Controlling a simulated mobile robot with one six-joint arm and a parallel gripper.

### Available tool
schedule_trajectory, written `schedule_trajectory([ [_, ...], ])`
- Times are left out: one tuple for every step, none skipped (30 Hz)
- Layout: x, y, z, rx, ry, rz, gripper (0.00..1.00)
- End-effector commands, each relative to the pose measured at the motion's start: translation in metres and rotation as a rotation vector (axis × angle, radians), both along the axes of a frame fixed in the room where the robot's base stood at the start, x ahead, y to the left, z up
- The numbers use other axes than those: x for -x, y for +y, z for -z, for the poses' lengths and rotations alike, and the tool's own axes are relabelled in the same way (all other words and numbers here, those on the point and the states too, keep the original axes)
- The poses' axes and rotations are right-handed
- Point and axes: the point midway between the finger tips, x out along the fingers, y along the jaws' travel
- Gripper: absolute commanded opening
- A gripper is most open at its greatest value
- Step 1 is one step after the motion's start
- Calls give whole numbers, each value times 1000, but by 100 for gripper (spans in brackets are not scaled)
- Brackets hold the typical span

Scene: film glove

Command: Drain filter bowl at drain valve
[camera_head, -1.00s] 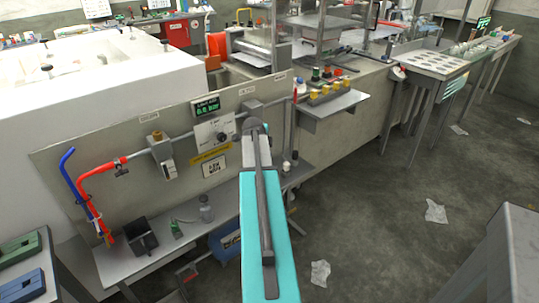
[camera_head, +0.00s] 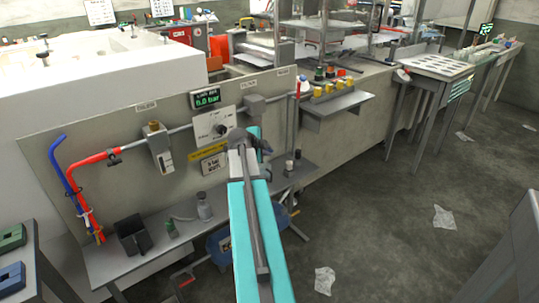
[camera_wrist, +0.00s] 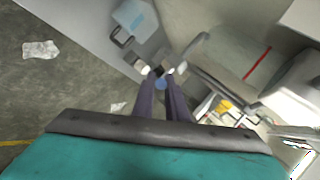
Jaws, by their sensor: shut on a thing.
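In the head view a filter unit (camera_head: 160,152) with a brass knob on top hangs on the pipe along the beige panel (camera_head: 75,122). A round dial (camera_head: 216,128) and a green-lit pressure display (camera_head: 207,97) are right of it. I cannot tell whether this part is the drain valve.
A red and blue hose (camera_head: 85,195) hangs at the panel's left. A dark box (camera_head: 133,236) and a small bottle (camera_head: 204,207) stand on the low shelf. A blue bin (camera_head: 220,247) is below. A bracket shelf (camera_head: 338,105) juts out right. The floor is open with scattered paper.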

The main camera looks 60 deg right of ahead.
Motion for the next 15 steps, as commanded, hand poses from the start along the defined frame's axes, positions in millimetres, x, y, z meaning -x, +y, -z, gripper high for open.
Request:
schedule_trajectory([
  [1,3,11,0,7,3,0],
  [1,4,12,9,9,3,0],
  [1,4,12,19,13,3,0],
  [1,4,13,26,15,3,0],
  [1,4,13,34,18,3,0],
  [1,4,13,44,21,4,0],
  [1,4,14,51,23,4,0],
  [1,4,14,59,26,4,0],
  [1,4,15,70,29,4,0],
  [1,4,15,76,31,5,0],
  [1,4,15,83,34,4,0],
  [1,4,16,95,38,5,0],
  [1,5,16,102,40,4,0],
  [1,5,16,109,42,4,0],
  [1,5,17,119,46,4,0],
])
